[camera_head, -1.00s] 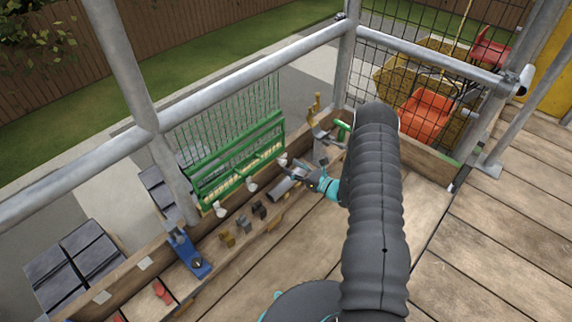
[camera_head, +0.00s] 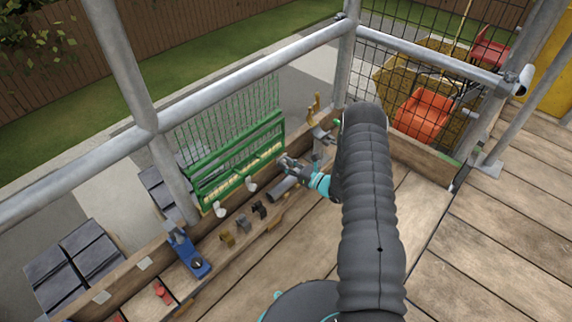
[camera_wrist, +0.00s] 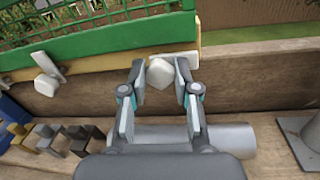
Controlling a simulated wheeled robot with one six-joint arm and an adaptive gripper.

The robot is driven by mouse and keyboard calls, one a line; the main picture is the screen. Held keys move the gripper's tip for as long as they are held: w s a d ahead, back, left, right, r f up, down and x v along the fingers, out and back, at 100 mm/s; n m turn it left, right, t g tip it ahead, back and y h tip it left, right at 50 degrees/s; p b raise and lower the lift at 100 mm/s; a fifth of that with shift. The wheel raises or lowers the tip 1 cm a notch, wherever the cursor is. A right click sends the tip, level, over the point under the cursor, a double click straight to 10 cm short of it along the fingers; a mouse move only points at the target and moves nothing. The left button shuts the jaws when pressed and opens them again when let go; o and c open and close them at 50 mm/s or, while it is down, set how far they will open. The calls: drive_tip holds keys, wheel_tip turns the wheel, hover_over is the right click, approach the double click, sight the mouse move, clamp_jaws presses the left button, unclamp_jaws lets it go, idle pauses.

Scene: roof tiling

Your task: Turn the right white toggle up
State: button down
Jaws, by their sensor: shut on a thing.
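The right white toggle (camera_wrist: 160,73) sits on the pale strip under the green rack (camera_wrist: 100,44) in the wrist view. Its blocky knob is between the two fingertips of my gripper (camera_wrist: 160,68), which is shut on it. In the head view my gripper (camera_head: 283,161) reaches the right end of the rack (camera_head: 240,160) and hides most of this toggle. Two more white toggles, the middle one (camera_head: 251,184) and the left one (camera_head: 220,209), stand along the same strip. The middle toggle also shows at the left of the wrist view (camera_wrist: 46,84).
A grey cylinder (camera_wrist: 235,137) lies on the planks just below my gripper. Several small brown, grey and black clips (camera_head: 242,222) and a blue tool (camera_head: 190,254) lie to the left. A metal guard rail (camera_head: 250,72) runs above the rack.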

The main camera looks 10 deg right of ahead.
drive_tip(key=shift+n+b, duration=0.3)
drive_tip(key=n+b, duration=0.4)
drive_tip(key=shift+a+f, duration=0.15)
drive_tip(key=n+b, duration=0.2)
drive_tip(key=n, duration=0.1)
drive_tip(key=shift+s+n+h+b, duration=0.1)
drive_tip(key=shift+n+h+b, duration=0.3)
drive_tip(key=n, duration=0.4)
drive_tip(key=shift+a+r+h+b, duration=0.1)
drive_tip(key=shift+r+h+b, duration=0.1)
drive_tip(key=shift+h+b, duration=0.15)
drive_tip(key=shift+n+h, duration=0.35)
drive_tip(key=shift+n, duration=1.75)
drive_tip(key=shift+a, duration=0.1)
drive_tip(key=c, duration=0.9)
unclamp_jaws()
drive_tip(key=shift+o, duration=0.2)
drive_tip(key=shift+d, duration=0.25)
